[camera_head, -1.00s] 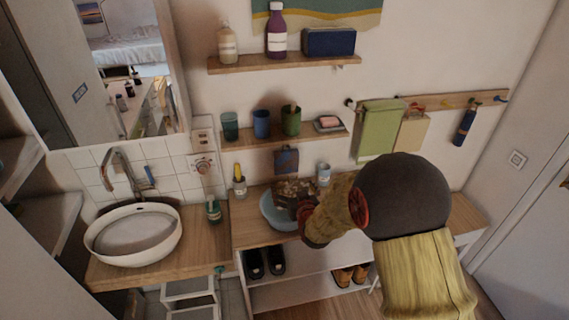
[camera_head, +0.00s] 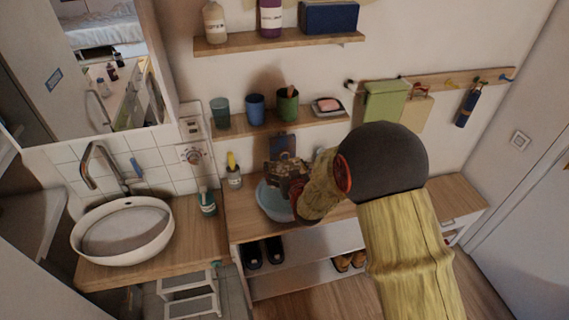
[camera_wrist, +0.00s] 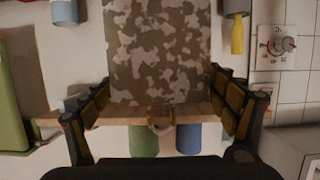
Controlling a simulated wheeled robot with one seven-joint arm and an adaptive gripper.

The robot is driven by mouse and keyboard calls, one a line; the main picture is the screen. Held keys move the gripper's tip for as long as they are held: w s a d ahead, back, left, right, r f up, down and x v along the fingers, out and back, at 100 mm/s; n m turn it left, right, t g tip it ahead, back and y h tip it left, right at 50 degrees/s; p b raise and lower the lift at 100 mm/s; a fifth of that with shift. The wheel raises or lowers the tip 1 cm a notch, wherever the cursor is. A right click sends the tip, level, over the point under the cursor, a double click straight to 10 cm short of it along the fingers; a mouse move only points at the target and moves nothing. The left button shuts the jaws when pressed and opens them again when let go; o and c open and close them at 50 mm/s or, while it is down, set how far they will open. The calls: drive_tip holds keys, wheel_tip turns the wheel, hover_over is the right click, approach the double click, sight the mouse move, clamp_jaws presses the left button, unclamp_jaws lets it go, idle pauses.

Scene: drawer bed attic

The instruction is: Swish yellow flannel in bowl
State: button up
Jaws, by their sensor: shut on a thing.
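In the head view this piece (camera_head: 284,171) shows just above the bowl's back part. Its colour is not plain yellow, and I cannot tell whether its lower edge touches the bowl. My gripper and arm hide the bowl's right side.
A cup with a yellow-topped item (camera_head: 233,176) stands left of the bowl. Several cups and a soap dish (camera_head: 327,106) sit on the shelf (camera_head: 235,126) above. A green towel (camera_head: 384,105) hangs at the right. The round sink (camera_head: 122,232) is at the left.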

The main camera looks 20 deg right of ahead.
wheel_tip(320, 180, down, 12)
drive_tip(key=b, duration=1)
drive_tip(key=shift+r, duration=0.1)
drive_tip(key=shift+b, duration=1.1)
idle(0.4)
